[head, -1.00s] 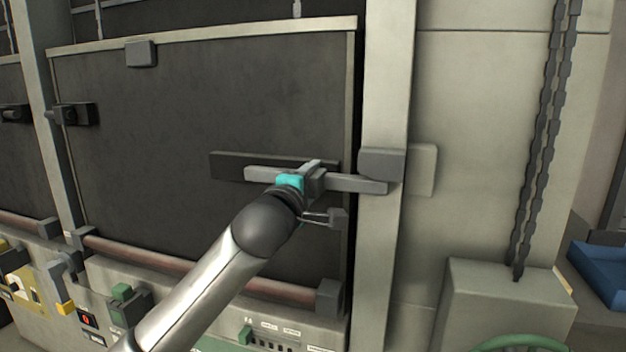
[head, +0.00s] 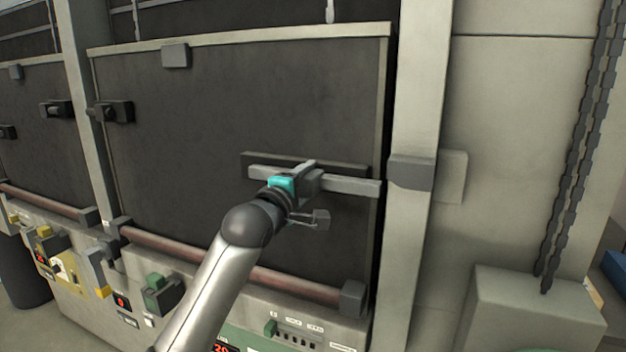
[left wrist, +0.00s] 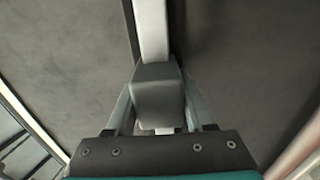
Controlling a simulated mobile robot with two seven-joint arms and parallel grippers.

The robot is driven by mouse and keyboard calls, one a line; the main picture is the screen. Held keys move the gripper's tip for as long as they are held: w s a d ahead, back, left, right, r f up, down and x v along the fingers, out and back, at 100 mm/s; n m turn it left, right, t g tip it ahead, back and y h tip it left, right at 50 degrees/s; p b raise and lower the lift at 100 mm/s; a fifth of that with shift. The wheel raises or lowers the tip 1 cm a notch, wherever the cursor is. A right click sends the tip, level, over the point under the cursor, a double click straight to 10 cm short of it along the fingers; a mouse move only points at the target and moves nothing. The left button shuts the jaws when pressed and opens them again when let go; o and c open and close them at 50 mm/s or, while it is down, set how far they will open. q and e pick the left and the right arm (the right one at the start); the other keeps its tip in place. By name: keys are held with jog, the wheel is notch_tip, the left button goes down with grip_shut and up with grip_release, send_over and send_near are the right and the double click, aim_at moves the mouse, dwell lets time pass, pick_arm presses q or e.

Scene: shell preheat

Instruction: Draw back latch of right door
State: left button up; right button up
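The right door (head: 220,100) is a dark panel with a pale frame, and it stands shut. Its latch is a grey sliding bar (head: 350,186) low on the door's right side, in front of a dark backing strip (head: 262,160). The bar's right end is near the door's right edge, with a gap to the grey keeper block (head: 411,173) on the post. My left gripper (head: 306,181) is at the bar's middle. In the left wrist view its fingers lie on both sides of the dark latch handle (left wrist: 158,92), closed on it. My right gripper is not in view.
A pale post (head: 415,90) stands right of the door, with a hanging chain (head: 580,150) farther right. A reddish rail (head: 230,263) runs below the door, above a control panel (head: 290,338) with switches. Another dark door (head: 35,100) stands at the left.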

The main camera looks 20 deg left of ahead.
pick_arm(q)
jog(key=shift+o, duration=1.4)
jog(key=shift+a, duration=0.15)
jog(key=shift+o, duration=0.4)
jog(key=shift+d, duration=0.2)
jog(key=s+b, duration=0.1)
jog(key=s, duration=1.4)
jog(key=shift+s+a+b, duration=0.15)
jog(key=shift+a+b, duration=0.1)
jog(key=shift+b, duration=0.05)
